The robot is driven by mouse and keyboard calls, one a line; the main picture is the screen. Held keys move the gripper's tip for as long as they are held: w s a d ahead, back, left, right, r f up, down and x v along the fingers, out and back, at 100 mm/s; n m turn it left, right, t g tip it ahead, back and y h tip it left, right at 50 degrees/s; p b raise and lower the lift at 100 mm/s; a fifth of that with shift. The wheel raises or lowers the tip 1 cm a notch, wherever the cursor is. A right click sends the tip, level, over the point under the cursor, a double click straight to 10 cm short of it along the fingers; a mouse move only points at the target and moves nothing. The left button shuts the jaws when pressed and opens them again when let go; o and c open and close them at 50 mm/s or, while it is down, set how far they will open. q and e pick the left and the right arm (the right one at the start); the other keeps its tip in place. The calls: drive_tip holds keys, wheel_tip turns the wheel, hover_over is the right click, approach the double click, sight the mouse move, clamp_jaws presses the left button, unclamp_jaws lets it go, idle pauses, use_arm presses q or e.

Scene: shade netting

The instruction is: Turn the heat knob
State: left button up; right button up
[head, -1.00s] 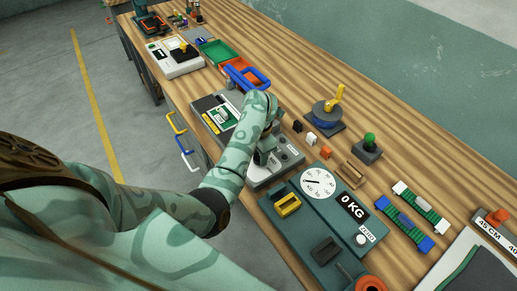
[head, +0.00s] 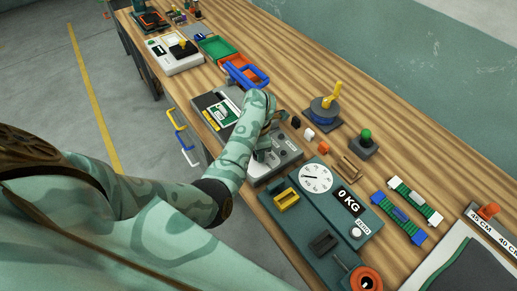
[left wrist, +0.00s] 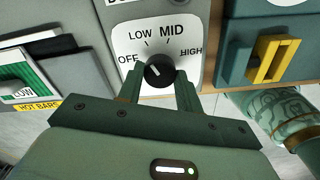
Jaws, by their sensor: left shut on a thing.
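The heat knob (left wrist: 159,72) is a small black round knob with a white pointer mark. It sits on a white dial plate (left wrist: 128,42) marked OFF, LOW, MID and HIGH. Its pointer slants up and left, toward the LOW and OFF side. My left gripper (left wrist: 159,88) has one green finger on each side of the knob and is shut on it. In the head view my left gripper (head: 266,152) is over the grey heat unit (head: 285,163), and my arm hides the knob. My right gripper is not in view.
A teal scale (head: 292,218) reading 0 KG stands close in front of the heat unit.

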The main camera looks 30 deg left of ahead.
use_arm(q)
drive_tip(key=o, duration=1)
wheel_tip(320, 180, up, 16)
drive_tip(key=p, duration=0.6)
drive_tip(key=shift+r+p, duration=0.15)
drive_tip(key=shift+p, duration=0.2)
